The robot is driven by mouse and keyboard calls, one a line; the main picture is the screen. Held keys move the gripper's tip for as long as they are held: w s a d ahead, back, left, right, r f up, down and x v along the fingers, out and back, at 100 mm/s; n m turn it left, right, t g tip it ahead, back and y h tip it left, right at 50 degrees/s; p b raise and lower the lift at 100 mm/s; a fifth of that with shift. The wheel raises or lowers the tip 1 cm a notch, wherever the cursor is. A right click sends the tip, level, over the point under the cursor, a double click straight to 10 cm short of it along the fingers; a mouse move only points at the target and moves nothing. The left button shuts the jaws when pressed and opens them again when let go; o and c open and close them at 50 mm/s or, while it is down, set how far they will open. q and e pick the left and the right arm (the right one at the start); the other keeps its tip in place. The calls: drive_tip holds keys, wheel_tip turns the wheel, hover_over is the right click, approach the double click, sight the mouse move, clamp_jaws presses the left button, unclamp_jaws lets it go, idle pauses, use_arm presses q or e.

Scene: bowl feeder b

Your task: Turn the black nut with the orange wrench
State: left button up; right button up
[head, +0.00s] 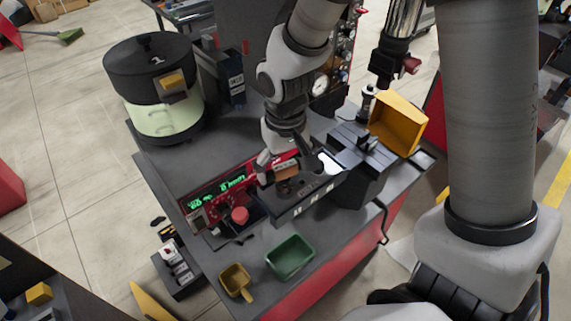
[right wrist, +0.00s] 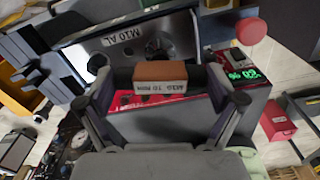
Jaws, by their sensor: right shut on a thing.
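The orange wrench (right wrist: 167,76) shows in the right wrist view as an orange-brown block with a white label. My right gripper (right wrist: 164,84) is shut on it, one finger at each side. The black nut (right wrist: 157,46) sits just beyond the block, on a metal plate marked "M10 AL"; whether the wrench touches it I cannot tell. In the head view my right gripper (head: 281,172) is low over the bench fixture, with the orange wrench (head: 287,187) beneath it. The nut is hard to make out there. My left gripper is not in view.
A red panel with green digits (head: 218,190) and a red knob (head: 240,215) are beside the fixture. A round black-topped feeder (head: 150,65) stands at back left. A green bin (head: 290,257) and a yellow scoop (head: 236,281) are in front. A yellow bin (head: 398,124) is at right.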

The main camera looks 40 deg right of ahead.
drive_tip(key=shift+r+m, duration=0.1)
drive_tip(key=shift+m, duration=0.9)
drive_tip(key=shift+m+p, duration=0.35)
drive_tip(key=shift+m, duration=0.75)
drive_tip(key=shift+m, duration=0.3)
